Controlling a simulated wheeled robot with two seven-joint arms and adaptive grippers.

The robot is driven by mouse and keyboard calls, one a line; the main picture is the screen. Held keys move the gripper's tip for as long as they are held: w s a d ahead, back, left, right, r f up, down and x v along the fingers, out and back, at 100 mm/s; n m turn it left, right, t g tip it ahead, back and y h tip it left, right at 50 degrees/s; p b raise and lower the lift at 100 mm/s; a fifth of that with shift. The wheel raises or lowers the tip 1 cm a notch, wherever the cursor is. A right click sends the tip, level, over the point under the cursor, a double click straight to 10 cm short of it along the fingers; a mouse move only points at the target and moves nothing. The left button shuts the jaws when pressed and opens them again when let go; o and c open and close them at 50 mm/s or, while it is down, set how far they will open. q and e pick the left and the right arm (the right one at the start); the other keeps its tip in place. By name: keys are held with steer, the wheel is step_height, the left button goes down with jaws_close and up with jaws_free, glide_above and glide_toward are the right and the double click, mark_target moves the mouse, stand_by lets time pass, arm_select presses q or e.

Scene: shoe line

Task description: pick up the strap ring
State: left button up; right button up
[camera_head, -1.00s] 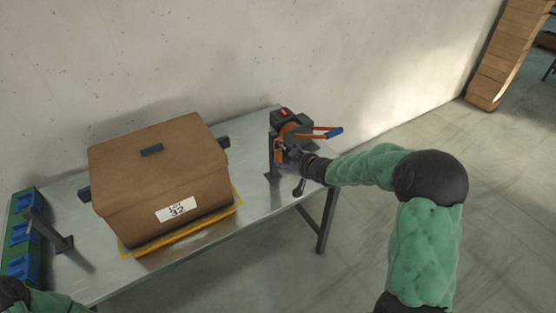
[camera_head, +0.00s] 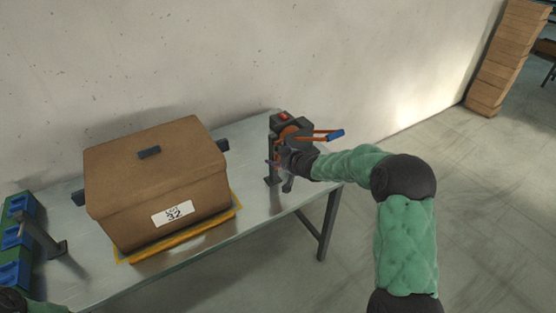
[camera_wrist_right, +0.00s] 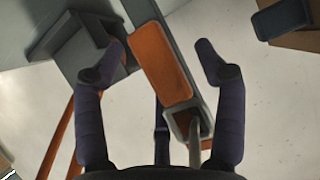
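I cannot pick out the strap ring for certain. A dark strapping tool (camera_head: 296,128) with a red-marked top, orange parts and a blue-ended handle (camera_head: 335,135) stands at the right end of the table, behind a dark post. My right gripper (camera_head: 277,165) is close in front of it, beside the post, and covers part of it. In the right wrist view my right gripper (camera_wrist_right: 160,65) is open, its dark fingers apart on either side of a grey bar bearing an orange rounded piece (camera_wrist_right: 160,62). No contact shows. My left gripper is out of view; only part of my left arm shows.
A brown lidded box (camera_head: 155,180) labelled 32 stands on a yellow-edged base mid-table. Blue and green bins (camera_head: 18,240) and another dark post (camera_head: 40,235) are at the left. The metal table (camera_head: 190,250) meets a concrete wall.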

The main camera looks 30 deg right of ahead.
steer(key=c, duration=1.2)
steer(key=shift+o, duration=0.2)
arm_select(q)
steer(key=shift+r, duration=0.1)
